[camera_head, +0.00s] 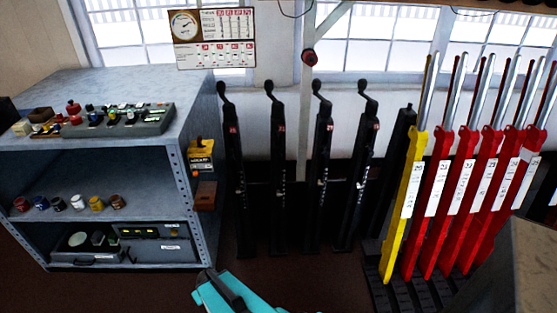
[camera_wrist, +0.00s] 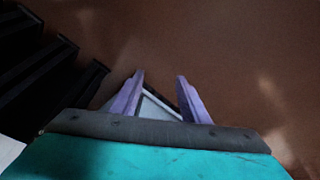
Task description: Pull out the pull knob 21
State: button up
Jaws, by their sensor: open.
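Several black upright posts with cranked black handles and small red number plates stand in a row in the middle of the head view. The second post from the left (camera_head: 279,170) has a red plate that seems to read 21, but the digits are too small to be sure. I cannot tell for certain which part is pull knob 21. My turquoise arm shows low in the head view, below and in front of these posts. In the wrist view my gripper (camera_wrist: 159,84) is open and empty, its two purple fingers apart over bare brown floor. No knob is between them.
A grey shelf unit (camera_head: 130,206) with small jars and devices stands at left. A yellow box (camera_head: 201,158) is on its side. One yellow lever (camera_head: 411,190) and several red levers (camera_head: 442,190) stand at right. Dark edges (camera_wrist: 50,75) show at left in the wrist view.

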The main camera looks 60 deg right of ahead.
jog(key=w+d+r+m+t+h+p, duration=0.1)
jog(key=w+d+r+t+h, duration=0.15)
jog(key=d+r, duration=0.75)
jog(key=w+d+r+m+t+h+p, duration=0.1)
jog(key=d+r+m+t+h, duration=0.3)
jog(key=d, duration=0.9)
jog(key=s+d+r+h+p, duration=0.1)
jog(key=s+d+r+h, duration=0.2)
jog(key=s+d+r, duration=0.2)
jog(key=s+d+r+h+p, duration=0.1)
jog(key=s+d+r+h, duration=0.2)
jog(key=d+r, duration=0.8)
notch_tip(320, 180, up, 5)
jog(key=shift+s+d+f+t+h, duration=0.25)
jog(key=shift+s+t+h, duration=0.15)
jog(key=shift+s, duration=0.55)
jog(key=shift+w+d+f, duration=0.1)
jog(key=shift+w+d, duration=0.1)
jog(key=b+x, duration=0.5)
jog(key=b, duration=0.6)
jog(key=shift+w+d, duration=0.15)
jog(key=shift+w, duration=0.05)
